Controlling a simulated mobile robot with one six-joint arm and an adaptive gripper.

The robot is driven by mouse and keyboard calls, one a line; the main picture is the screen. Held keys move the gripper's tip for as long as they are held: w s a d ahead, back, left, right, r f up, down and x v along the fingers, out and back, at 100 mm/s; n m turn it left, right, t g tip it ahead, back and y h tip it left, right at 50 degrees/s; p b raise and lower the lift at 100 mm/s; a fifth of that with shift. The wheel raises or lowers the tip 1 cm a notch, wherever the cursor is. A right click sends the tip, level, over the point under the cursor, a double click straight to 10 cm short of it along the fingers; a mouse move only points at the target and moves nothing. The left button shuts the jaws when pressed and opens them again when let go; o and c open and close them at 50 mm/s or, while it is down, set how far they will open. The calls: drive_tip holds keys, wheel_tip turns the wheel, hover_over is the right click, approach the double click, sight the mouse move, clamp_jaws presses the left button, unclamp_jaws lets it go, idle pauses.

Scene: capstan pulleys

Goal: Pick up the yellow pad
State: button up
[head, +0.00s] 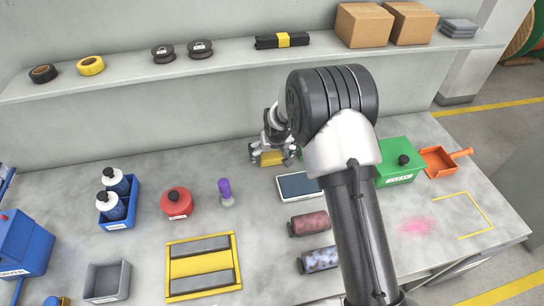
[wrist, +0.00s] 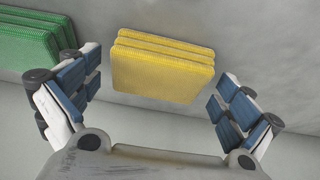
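The yellow pad (wrist: 160,70) shows in the wrist view as the top of a small stack of yellow pads on the grey worktop. In the head view a yellow patch of the stack (head: 271,159) shows below my gripper, partly hidden by its fingers. My gripper (wrist: 157,78) is open and empty. Its two blue-padded fingers are wide apart, one to each side of the stack, with gaps on both sides. In the head view my gripper (head: 272,148) is at the back of the worktop, near the wall.
Green pads (wrist: 30,45) lie left of the yellow stack in the wrist view, close to one finger. A tablet (head: 298,185), a purple-capped bottle (head: 225,191) and a red container (head: 177,204) stand nearby. A shelf (head: 225,56) runs along the wall above.

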sight(273, 153)
drive_tip(key=c, duration=0.8)
drive_tip(key=shift+c, duration=0.2)
wheel_tip(273, 153, up, 10)
drive_tip(key=p, duration=0.2)
drive_tip(key=shift+p, duration=0.4)
drive_tip(key=o, duration=0.4)
drive_tip(key=c, duration=0.4)
drive_tip(key=shift+d, duration=0.1)
